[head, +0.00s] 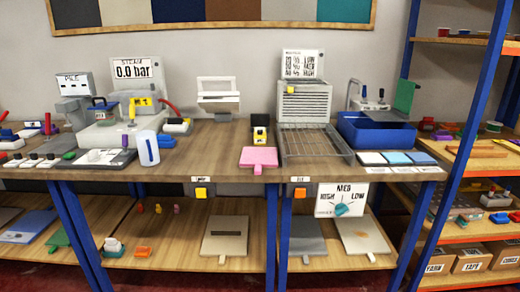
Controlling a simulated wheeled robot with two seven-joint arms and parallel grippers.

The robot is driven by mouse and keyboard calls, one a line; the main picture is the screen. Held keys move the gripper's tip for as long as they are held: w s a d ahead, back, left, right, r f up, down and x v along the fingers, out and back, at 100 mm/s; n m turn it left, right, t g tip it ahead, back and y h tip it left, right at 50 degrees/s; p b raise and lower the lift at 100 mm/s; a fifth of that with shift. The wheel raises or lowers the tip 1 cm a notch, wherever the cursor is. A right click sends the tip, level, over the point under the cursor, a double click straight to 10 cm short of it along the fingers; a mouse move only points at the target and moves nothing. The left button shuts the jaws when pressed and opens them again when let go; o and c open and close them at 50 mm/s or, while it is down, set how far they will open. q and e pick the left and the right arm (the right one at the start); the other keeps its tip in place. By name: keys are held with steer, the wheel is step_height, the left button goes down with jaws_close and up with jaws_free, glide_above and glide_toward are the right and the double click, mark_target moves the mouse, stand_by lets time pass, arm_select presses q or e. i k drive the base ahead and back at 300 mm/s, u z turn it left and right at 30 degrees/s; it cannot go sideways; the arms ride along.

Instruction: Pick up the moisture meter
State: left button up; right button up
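A small yellow and black device (260,131) stands upright near the middle of the workbench, just behind a pink paddle-shaped board (260,158). It looks like the moisture meter, but no label on it is readable. Neither of my grippers is in the head view, and nothing touches the device.
Left are a steam unit reading 0.0 bar (136,72), a PILE box (75,84) and a white-and-blue cylinder (148,148). Right are a wire rack tray (345,158) and a blue bin (375,134). Bare wooden bench (215,155) lies left of the device.

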mark_target(258, 140)
steer(key=u, duration=4)
steer(key=i, duration=0.1)
steer(key=z, duration=2.9)
steer(key=i, duration=0.85)
steer(key=z, duration=0.1)
